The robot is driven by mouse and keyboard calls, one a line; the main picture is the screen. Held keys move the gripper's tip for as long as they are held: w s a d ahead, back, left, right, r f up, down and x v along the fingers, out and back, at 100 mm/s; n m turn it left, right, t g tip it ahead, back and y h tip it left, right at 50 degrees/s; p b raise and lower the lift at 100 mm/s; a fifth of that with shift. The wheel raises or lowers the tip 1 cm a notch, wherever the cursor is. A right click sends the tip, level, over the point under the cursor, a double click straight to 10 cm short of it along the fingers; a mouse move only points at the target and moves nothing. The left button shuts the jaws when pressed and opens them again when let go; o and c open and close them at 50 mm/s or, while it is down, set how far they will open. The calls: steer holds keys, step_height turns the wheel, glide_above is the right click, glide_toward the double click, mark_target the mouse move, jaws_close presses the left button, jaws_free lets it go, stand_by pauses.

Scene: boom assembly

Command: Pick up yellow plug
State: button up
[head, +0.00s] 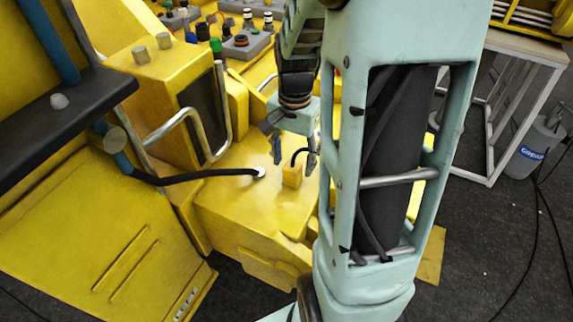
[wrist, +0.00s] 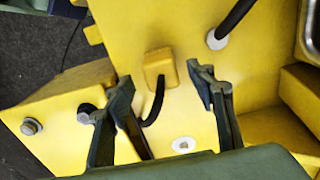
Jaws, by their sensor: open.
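The yellow plug (head: 292,176) is a small block with a short black cable curving from it. It stands on the yellow machine's flat top (head: 240,208). My gripper (head: 294,160) is above the plug with its jaws open and empty. In the wrist view the plug (wrist: 160,67) shows just beyond and between the two fingertips (wrist: 160,76), and its black cable runs back between the fingers. The fingers do not appear to touch the plug. Part of the machine's top is hidden behind my own arm in the head view.
A black hose (head: 205,174) enters the machine's top left of the plug, and a bent metal handle (head: 190,118) stands beyond it. A grey container (head: 535,150) and a white-framed table (head: 520,60) are at the right. Panels with knobs (head: 246,42) are at the back.

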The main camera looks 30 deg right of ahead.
mark_target(293, 166)
steer(key=shift+w+f, duration=0.1)
steer(key=shift+f, duration=1.4)
steer(key=shift+c, duration=0.5)
steer(key=c, duration=1.3)
